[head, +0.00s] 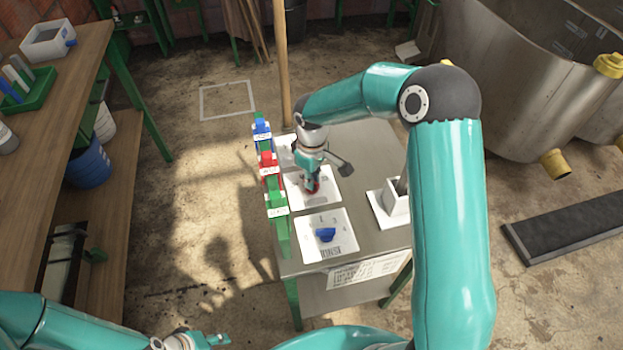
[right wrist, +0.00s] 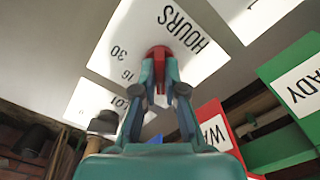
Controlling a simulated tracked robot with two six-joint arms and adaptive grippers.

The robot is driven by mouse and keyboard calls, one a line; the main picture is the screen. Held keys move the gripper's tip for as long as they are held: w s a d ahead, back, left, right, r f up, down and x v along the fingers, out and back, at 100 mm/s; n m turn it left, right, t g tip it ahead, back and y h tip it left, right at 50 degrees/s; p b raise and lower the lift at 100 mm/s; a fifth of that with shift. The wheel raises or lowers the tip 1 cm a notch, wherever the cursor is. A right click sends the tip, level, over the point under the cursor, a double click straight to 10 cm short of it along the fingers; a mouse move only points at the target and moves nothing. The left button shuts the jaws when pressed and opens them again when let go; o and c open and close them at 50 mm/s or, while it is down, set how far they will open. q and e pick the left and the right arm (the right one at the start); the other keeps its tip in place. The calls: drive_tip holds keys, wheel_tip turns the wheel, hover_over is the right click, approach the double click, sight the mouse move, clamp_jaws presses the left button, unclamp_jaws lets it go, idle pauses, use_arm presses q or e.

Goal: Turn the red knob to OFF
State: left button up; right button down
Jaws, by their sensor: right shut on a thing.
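The red knob (head: 314,188) sits on a white plate (head: 323,199) on the grey table, mostly covered by my right gripper (head: 309,180) in the head view. In the right wrist view the red knob (right wrist: 157,51) is between the fingertips of my right gripper (right wrist: 159,65), which is shut on it. That plate (right wrist: 190,25) reads HOURS, with 16 and 30 beside the knob. Which mark the knob points to is hidden. My left gripper (head: 207,341) is low at the bottom edge, away from the table; its jaw opening is unclear.
A blue knob (head: 325,234) sits on a nearer white plate (head: 339,245). Blue, red and green signs (head: 268,162) line the table's left edge. A white box (head: 396,197) stands on the right. A wooden pole (head: 283,60) rises behind; a wooden bench (head: 60,90) is at left.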

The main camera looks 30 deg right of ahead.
drive_tip(key=shift+n, duration=1.8)
drive_tip(key=shift+w+r, duration=0.1)
drive_tip(key=c, duration=1.2)
unclamp_jaws()
drive_tip(key=shift+c, duration=0.2)
wheel_tip(320, 180, up, 12)
